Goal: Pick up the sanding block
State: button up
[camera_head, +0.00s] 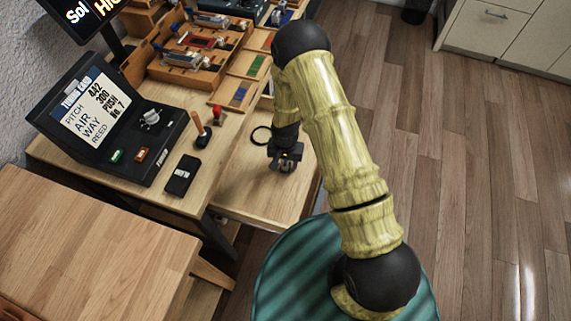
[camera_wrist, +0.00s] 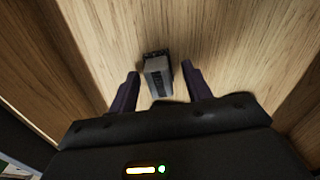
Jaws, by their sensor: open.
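A small grey block with a dark end, which looks like the sanding block (camera_wrist: 157,76), lies on a wooden surface in the wrist view. My gripper (camera_wrist: 161,82) is open, with one dark finger on each side of the block and a gap to both. The block's near end is close to the gripper body. In the head view my gripper (camera_head: 287,160) is low over the pale wooden surface (camera_head: 245,190) at the bench's right end. The block cannot be made out there, as the gripper covers that spot.
A black ring (camera_head: 261,135) lies just left of the gripper. A wooden-handled tool (camera_head: 201,130), a red-topped item (camera_head: 218,115) and a black box (camera_head: 182,175) stand further left, beside the display unit (camera_head: 105,120). Wooden trays (camera_head: 195,55) fill the back.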

aim_at(286, 162)
jog(key=c, duration=1.1)
grip_shut()
notch_tip(286, 162, up, 10)
jog(key=shift+r, duration=0.1)
